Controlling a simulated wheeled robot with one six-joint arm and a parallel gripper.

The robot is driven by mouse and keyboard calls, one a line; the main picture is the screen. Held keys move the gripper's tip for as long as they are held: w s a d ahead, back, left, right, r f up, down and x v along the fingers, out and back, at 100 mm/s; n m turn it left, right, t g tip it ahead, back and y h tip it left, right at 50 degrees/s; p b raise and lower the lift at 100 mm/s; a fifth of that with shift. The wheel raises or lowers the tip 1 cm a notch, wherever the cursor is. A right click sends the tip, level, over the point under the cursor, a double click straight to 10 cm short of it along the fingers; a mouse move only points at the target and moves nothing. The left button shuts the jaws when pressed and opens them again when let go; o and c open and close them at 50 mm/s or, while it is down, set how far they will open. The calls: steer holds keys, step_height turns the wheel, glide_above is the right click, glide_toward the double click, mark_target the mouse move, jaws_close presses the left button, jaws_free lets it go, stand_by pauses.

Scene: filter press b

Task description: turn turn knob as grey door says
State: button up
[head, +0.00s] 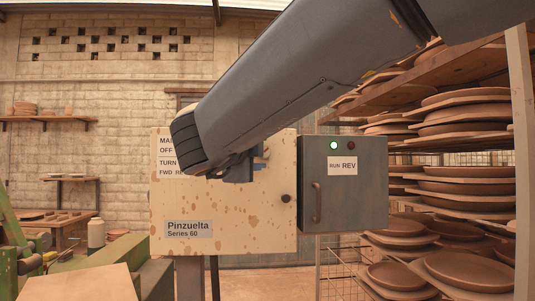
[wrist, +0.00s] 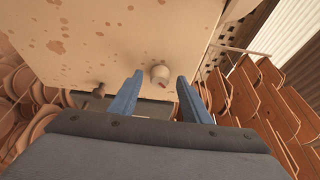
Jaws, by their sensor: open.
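The cream panel (head: 224,215) reads "Pinzuelta Series 60". My gripper (head: 258,161) is open in front of the panel. Its two blue fingers flank the knob in the wrist view, with gaps; I cannot tell the depth.
The door has a handle (head: 317,202). A small dark knob (head: 286,198) is on the panel's right edge. Racks of clay plates (head: 465,190) stand close at right.

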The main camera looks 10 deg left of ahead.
steer(key=s+b, duration=0.1)
steer(key=s, duration=0.6)
steer(key=shift+a+b, duration=0.25)
steer(key=shift+b, duration=0.1)
